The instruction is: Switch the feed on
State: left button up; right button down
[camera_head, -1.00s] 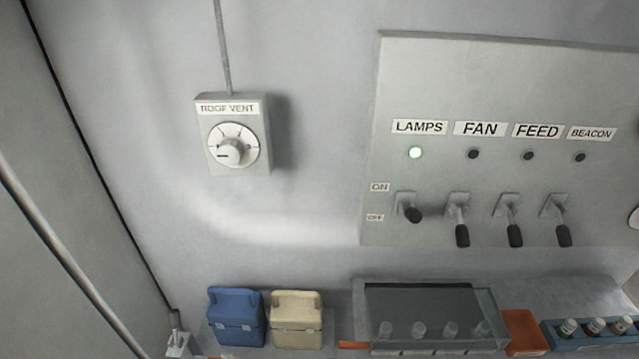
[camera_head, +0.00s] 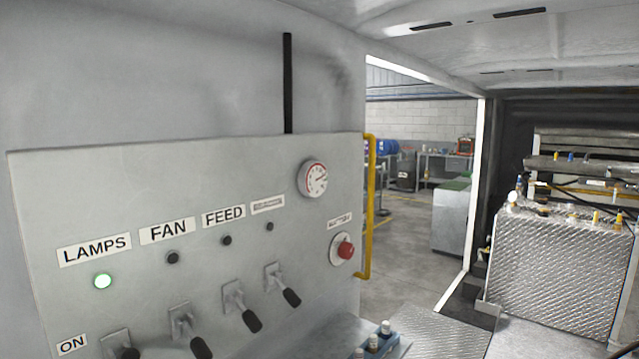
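The grey switch panel (camera_head: 120,190) fills the lower left of the head view. The FEED label (camera_head: 223,216) sits above a dark indicator (camera_head: 227,240). Below it, the feed switch (camera_head: 241,306) has its black-tipped lever hanging down, like the fan switch (camera_head: 187,326) and the rightmost switch (camera_head: 282,284). Neither of my grippers is in view.
A gauge (camera_head: 313,179) and a red push button (camera_head: 345,250) are at the panel's right. A yellow handrail (camera_head: 370,205) edges an open doorway to a workshop. A diamond-plate box (camera_head: 560,270) stands at right. A blue bottle rack (camera_head: 378,345) is at the bottom.

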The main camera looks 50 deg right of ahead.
aim_at(253, 322)
jog(key=z, duration=1.55)
